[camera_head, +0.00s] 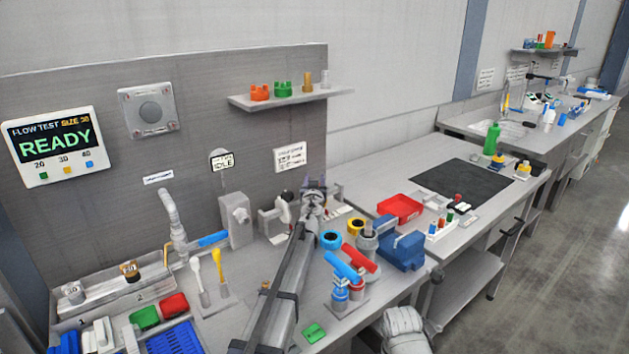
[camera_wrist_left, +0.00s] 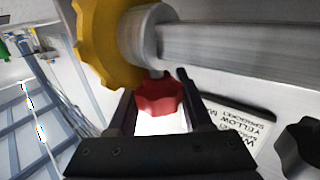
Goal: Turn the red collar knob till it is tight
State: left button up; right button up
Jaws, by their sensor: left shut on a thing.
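The red collar knob (camera_wrist_left: 160,97) sits under a grey collar in the left wrist view, between the two black fingers of my left gripper (camera_wrist_left: 156,86). The gripper is shut on the knob. A grey shaft (camera_wrist_left: 230,48) runs right from the collar, and a large yellow lobed part (camera_wrist_left: 103,42) is beside it. In the head view my left gripper (camera_head: 314,192) is at the bench fixture below the back panel, and I cannot make out the red knob there.
A display reading READY (camera_head: 54,147) hangs on the panel. Blue and yellow rings (camera_head: 330,240), red and blue handled parts (camera_head: 345,268) and a blue block (camera_head: 403,251) crowd the bench right of my arm. A red tray (camera_head: 399,208) lies further right. A black knob (camera_wrist_left: 298,148) is near the gripper.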

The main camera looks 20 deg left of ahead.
pick_arm(q)
grip_shut()
jog(key=shift+a+n+g+y, duration=0.15)
jog(key=shift+n+g+y, duration=0.25)
jog(key=shift+n+y, duration=0.6)
jog(key=shift+s, duration=0.1)
jog(key=o, duration=0.7)
grip_release()
jog(key=shift+m, duration=0.5)
